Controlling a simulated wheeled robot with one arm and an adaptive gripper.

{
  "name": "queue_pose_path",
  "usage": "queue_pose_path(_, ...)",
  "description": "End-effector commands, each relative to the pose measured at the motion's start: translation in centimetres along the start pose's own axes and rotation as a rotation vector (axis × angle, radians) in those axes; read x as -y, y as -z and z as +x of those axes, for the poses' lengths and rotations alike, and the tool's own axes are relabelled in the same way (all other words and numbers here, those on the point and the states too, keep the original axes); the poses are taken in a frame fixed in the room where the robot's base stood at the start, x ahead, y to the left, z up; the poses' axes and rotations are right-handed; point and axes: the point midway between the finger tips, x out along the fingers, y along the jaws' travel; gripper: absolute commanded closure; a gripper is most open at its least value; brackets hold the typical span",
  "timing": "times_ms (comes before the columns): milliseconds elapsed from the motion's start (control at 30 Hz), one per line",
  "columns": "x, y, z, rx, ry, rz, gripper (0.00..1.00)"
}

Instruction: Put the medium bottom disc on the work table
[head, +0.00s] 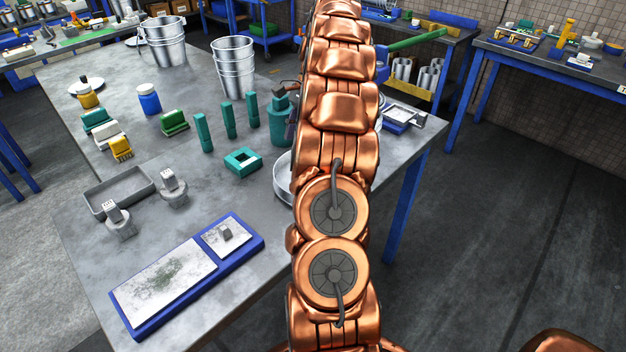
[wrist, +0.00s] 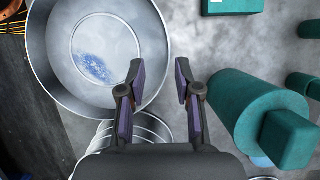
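A wide, shallow round metal dish (wrist: 48,60) with a raised rim and a blue speckled patch on its flat floor fills the left of the wrist view. In the head view its rim (head: 281,180) shows on the work table (head: 215,205), mostly hidden behind my arm. I cannot tell whether it is the medium bottom disc.
A teal cylinder with a block on it (wrist: 245,110) stands close right of my gripper. Stacked metal rims (wrist: 152,127) show below the dish. On the table are metal pails (head: 235,75), teal posts (head: 228,120), a grey tray (head: 118,190) and a blue-framed board (head: 165,285).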

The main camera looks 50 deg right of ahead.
Motion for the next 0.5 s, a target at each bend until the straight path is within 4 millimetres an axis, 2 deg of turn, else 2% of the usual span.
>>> queue_pose_path(333, 0.1, -0.1, 1.5, -0.001, 0.000, 0.000, 0.67)
queue_pose_path(500, 0.6, -0.1, 2.9, -0.002, 0.000, -0.001, 0.67)
